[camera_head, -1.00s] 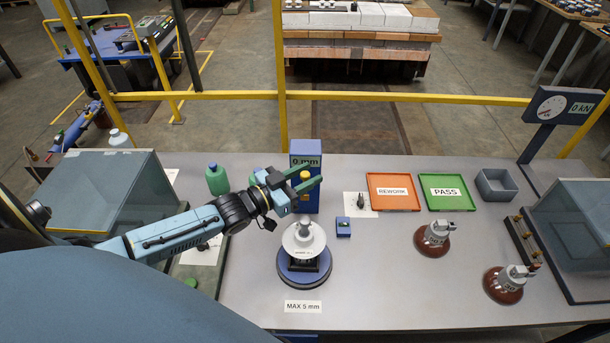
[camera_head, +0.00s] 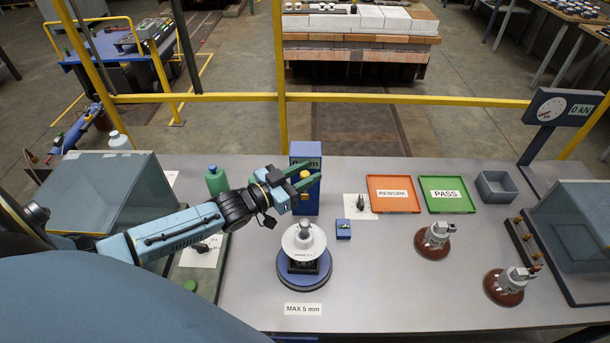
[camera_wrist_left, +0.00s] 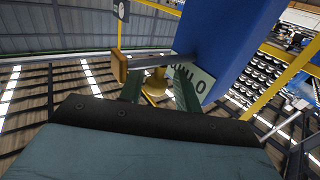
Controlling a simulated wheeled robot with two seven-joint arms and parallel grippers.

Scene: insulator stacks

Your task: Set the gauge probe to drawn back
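The gauge is an upright blue box (camera_head: 299,150) at the back of the bench; its display is partly covered by my gripper. A grey probe rod (camera_wrist_left: 152,60) with an orange end (camera_wrist_left: 119,66) runs across there. A yellow knob (camera_wrist_left: 153,86) lies between my green fingertips. My left gripper (camera_head: 308,177) is open at the gauge front, its fingers either side of the knob; contact cannot be told. My right gripper is not in view.
A white insulator (camera_head: 303,240) stands on a round blue turntable (camera_head: 303,282) just in front. A green bottle (camera_head: 217,180), small blue box (camera_head: 343,229), orange tray (camera_head: 393,194) and green tray (camera_head: 447,194) are nearby. Brown insulators (camera_head: 433,243) stand right.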

